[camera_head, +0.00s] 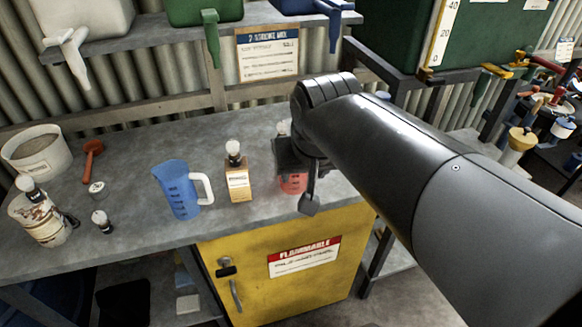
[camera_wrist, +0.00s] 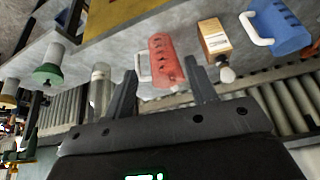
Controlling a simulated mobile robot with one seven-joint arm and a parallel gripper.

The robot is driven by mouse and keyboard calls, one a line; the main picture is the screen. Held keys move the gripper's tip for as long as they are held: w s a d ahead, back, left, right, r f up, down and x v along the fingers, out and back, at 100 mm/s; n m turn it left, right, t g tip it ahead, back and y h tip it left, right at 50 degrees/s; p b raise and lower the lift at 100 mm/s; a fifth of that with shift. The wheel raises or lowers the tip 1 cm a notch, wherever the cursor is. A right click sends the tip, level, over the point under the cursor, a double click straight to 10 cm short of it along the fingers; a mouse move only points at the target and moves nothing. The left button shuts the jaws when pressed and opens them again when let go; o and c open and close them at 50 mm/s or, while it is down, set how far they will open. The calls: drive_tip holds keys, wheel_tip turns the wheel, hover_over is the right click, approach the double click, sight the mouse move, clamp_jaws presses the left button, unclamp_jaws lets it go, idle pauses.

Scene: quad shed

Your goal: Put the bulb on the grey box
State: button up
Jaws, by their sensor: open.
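A bulb (camera_head: 233,149) with a white round head and dark base stands on a tan box (camera_head: 239,184) on the bench. In the wrist view the bulb (camera_wrist: 227,74) and the tan box (camera_wrist: 214,37) lie right of my gripper. Another bulb (camera_head: 102,220) stands alone at the left, and a third (camera_head: 26,184) is on a patterned can. I cannot make out a clearly grey box. My gripper (camera_head: 300,196) is open, its fingers pointing toward a red jug (camera_wrist: 166,60); it also shows in the wrist view (camera_wrist: 162,68). My arm partly hides the red jug.
A blue jug (camera_head: 178,190) stands left of the tan box. A clear bottle (camera_wrist: 100,86) is near the red jug. A white tub (camera_head: 36,155) and red tool (camera_head: 92,155) are at the left. A shelf (camera_head: 150,42) with tanks overhangs the back. The front middle of the bench is clear.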

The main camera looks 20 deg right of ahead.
drive_tip(key=s+f+n, duration=0.1)
drive_tip(key=s+f, duration=0.2)
drive_tip(key=s, duration=0.2)
drive_tip(key=shift+s+a+n+y, duration=0.3)
drive_tip(key=shift+s+a, duration=0.1)
